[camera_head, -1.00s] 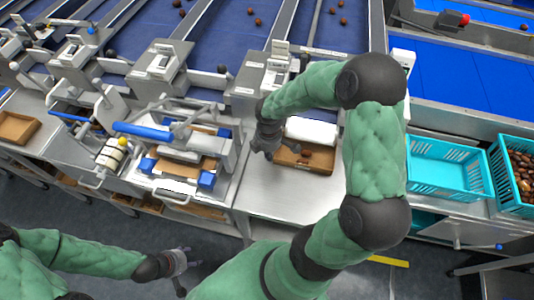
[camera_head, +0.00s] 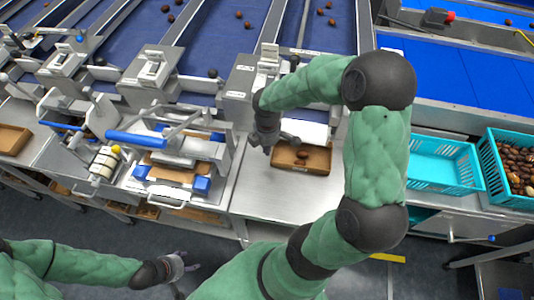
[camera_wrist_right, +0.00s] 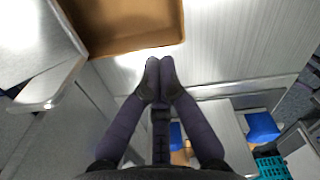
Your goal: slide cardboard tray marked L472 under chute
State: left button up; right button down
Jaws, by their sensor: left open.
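A brown cardboard tray (camera_head: 318,168) sits on the steel bench, just in front of a white chute lip (camera_head: 308,131). A couple of dark dates lie in it. No marking on it is legible. My right gripper (camera_head: 272,143) is at the tray's left end. In the right wrist view, the tray (camera_wrist_right: 125,38) is just beyond my right fingertips (camera_wrist_right: 160,65), which are together with nothing between them. Whether they touch the tray cannot be told. My left gripper (camera_head: 187,264) is open and empty over the floor, low in the head view.
A blue-handled metal fixture (camera_head: 135,138) stands left of the tray on the bench. Another cardboard tray (camera_head: 14,139) is at far left. A turquoise crate (camera_head: 430,184) and a date-filled crate (camera_head: 490,160) stand at right. The steel bench front (camera_head: 270,193) is clear.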

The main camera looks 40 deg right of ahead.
notch_tip(320, 180, up, 8)
jog(key=shift+f, duration=0.15)
jog(key=m, duration=0.7)
send_near(335, 175)
jog(key=s+d+r, duration=0.2)
jog(key=s, duration=0.2)
jog(key=f+b, duration=0.2)
jog(key=f, duration=0.2)
jog(key=f+b, duration=0.2)
jog(key=f, duration=0.3)
jog(key=shift+w+a+f, duration=0.15)
jog(key=shift+w+a, duration=0.05)
jog(key=w, duration=0.1)
jog(key=w+a, duration=0.1)
jog(key=shift+w+f+b, duration=0.1)
jog(key=shift+w+b, duration=0.2)
jog(key=shift+b, duration=0.05)
jog(key=shift+w+a, duration=0.25)
jog(key=shift+w, duration=0.3)
